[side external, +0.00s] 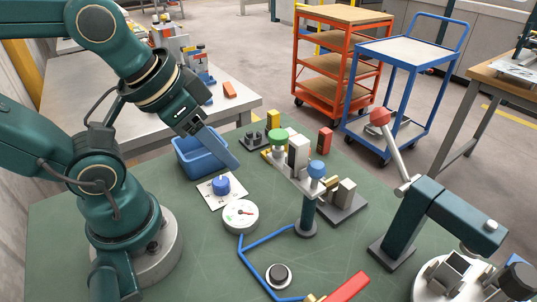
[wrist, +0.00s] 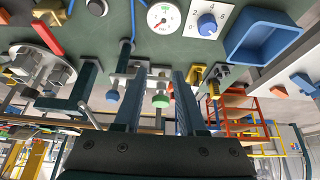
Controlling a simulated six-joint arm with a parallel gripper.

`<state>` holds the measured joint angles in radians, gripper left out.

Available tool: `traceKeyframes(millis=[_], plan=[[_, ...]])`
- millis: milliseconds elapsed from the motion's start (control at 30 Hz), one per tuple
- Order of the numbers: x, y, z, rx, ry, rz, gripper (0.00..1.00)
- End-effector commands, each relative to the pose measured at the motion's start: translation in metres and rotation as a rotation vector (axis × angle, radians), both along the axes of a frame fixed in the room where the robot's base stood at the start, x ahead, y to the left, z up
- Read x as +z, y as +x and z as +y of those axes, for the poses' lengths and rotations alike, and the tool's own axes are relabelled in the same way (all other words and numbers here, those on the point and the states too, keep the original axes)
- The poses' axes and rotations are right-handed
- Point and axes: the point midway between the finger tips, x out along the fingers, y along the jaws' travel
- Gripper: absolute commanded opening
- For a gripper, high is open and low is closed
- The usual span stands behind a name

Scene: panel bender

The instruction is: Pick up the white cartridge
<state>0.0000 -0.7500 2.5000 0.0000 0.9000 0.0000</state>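The white cartridge (side external: 298,151) looks like an upright white block in the side view, among small fittings behind the metal bar with the green and blue knobs. I cannot clearly tell it apart in the wrist view. My gripper (side external: 232,160) is above the table, left of the cartridge and apart from it, beside the blue bin. In the wrist view my gripper (wrist: 135,72) has its two fingers spread wide, with nothing held between them. The bar and green knob (wrist: 160,101) show in the gap, beyond the fingers.
A blue bin (side external: 185,143), a dial card (side external: 211,197) and a round gauge (side external: 240,217) lie near my gripper. A yellow block (side external: 273,119) and a red block (side external: 325,141) flank the cartridge. A red-knobbed lever (side external: 396,150) rises at right. Green tabletop is open at front left.

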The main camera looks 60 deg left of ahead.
Motion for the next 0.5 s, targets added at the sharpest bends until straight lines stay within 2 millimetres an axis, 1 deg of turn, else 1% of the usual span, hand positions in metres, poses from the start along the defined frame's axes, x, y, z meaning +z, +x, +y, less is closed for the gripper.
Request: traceKeyframes(millis=[267,333,433,500], plan=[[0.0,0.0,0.0,0.003,-0.001,0.002,0.4],[-0.001,-0.004,0.0,0.01,-0.005,0.022,0.4],[0.013,-0.002,0.0,0.026,-0.014,0.029,0.4],[0.026,0.003,-0.001,0.037,-0.021,0.054,0.4]])
